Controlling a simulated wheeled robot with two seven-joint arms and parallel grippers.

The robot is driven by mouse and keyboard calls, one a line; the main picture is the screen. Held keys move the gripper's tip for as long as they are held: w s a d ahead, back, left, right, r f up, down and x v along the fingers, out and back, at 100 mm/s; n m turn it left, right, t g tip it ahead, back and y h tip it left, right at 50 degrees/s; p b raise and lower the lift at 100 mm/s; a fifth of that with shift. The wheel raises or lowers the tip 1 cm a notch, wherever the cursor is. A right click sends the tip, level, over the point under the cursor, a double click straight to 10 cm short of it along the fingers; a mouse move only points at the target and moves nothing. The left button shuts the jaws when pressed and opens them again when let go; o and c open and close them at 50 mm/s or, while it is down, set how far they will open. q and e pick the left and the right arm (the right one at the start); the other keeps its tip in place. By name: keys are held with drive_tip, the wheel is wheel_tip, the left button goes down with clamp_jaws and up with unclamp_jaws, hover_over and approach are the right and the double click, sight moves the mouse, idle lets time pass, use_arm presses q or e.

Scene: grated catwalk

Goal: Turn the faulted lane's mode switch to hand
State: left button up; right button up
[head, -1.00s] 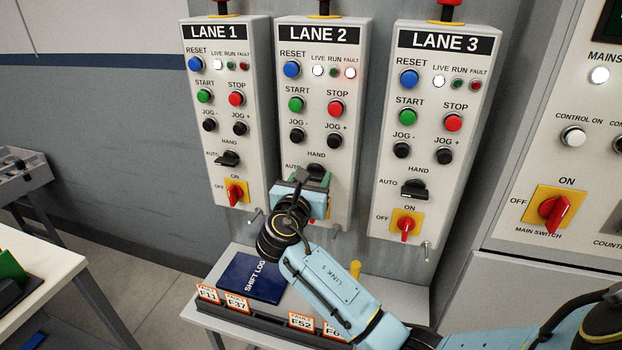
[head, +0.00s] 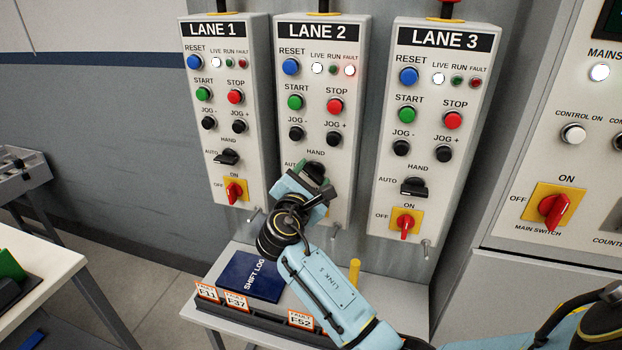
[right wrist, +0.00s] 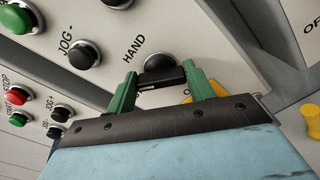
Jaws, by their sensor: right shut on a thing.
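The lane 2 box (head: 345,160) has its red FAULT lamp (head: 350,71) lit; the FAULT lamps of lanes 1 and 3 look dark. Its black mode switch (head: 315,170) sits under the HAND label and is partly hidden by my right gripper (head: 311,182). In the right wrist view, the green fingers of the right gripper (right wrist: 162,88) are on both sides of the black switch handle (right wrist: 160,76) and shut on it. The handle's exact angle is hard to tell in the head view. My left gripper is not in view.
The lane 1 mode switch (head: 227,157) and lane 3 mode switch (head: 413,187) flank it. Red rotary switches sit below them. A small table (head: 240,258) below holds a blue shift log (head: 250,278), fault cards (head: 236,300) and a yellow peg (head: 354,271).

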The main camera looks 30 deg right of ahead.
drive_tip(key=m+b, duration=0.1)
drive_tip(key=m, duration=0.1)
drive_tip(key=m+b, duration=0.1)
drive_tip(key=m, duration=0.1)
drive_tip(key=shift+f+m, duration=0.2)
drive_tip(key=shift+m, duration=0.2)
drive_tip(key=m+b, duration=0.3)
drive_tip(key=m, duration=0.2)
drive_tip(key=shift+s+m, duration=0.1)
drive_tip(key=shift+m, duration=0.2)
drive_tip(key=shift+b, duration=0.35)
drive_tip(key=o, duration=1)
drive_tip(key=b+v, duration=0.1)
drive_tip(key=v, duration=1.2)
drive_tip(key=shift+s+a, duration=0.1)
drive_tip(key=shift+a, duration=0.05)
